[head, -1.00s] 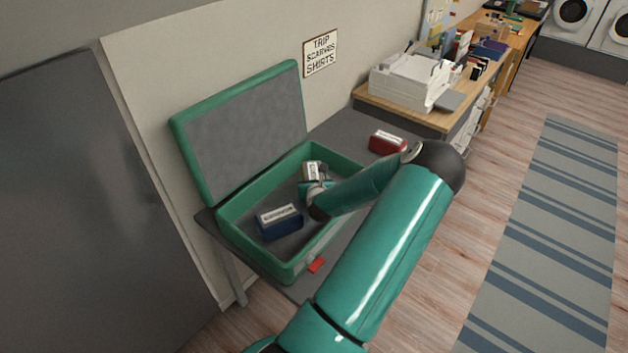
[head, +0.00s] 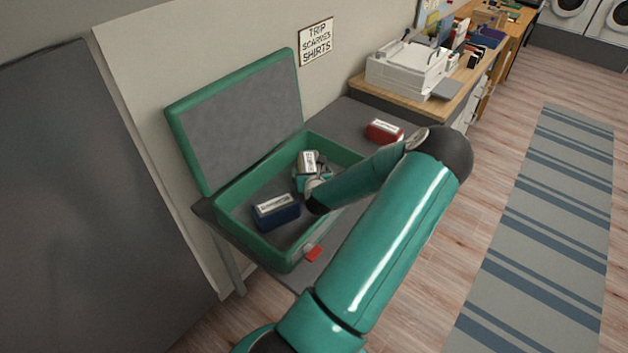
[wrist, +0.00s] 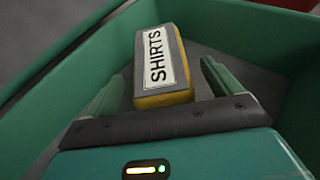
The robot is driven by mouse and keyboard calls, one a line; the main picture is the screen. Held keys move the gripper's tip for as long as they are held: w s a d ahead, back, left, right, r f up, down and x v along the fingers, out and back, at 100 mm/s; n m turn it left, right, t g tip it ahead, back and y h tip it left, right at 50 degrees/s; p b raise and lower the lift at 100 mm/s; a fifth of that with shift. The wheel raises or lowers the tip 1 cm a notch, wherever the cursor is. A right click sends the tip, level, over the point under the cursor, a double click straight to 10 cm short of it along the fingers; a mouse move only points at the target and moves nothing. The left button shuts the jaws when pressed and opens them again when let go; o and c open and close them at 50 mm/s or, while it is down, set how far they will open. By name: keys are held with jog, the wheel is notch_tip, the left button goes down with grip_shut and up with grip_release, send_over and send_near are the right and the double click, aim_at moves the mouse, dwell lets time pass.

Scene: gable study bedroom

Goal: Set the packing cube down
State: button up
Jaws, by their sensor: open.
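The packing cube labelled SHIRTS (wrist: 160,65), grey and yellow with a white label, sits in the green open suitcase (head: 262,248). In the head view the cube (head: 308,161) is near the suitcase's right back corner, partly hidden by my gripper. My gripper (wrist: 163,88) is open, with one green finger on each side of the cube's near end and a visible gap on the right. The head view shows my gripper (head: 314,180) low inside the suitcase. Whether the cube's underside rests on the suitcase floor is hard to tell.
A dark blue packing cube (head: 276,211) lies in the suitcase's left part. A red packing cube (head: 384,131) lies on the grey table (head: 345,122) outside it. The raised lid (head: 240,125) stands behind. A wall sign (head: 316,42) reads TRIP, SCARVES, SHIRTS.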

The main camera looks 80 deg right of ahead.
jog(key=v, duration=0.9)
jog(key=shift+a, duration=0.2)
jog(key=shift+r, duration=0.1)
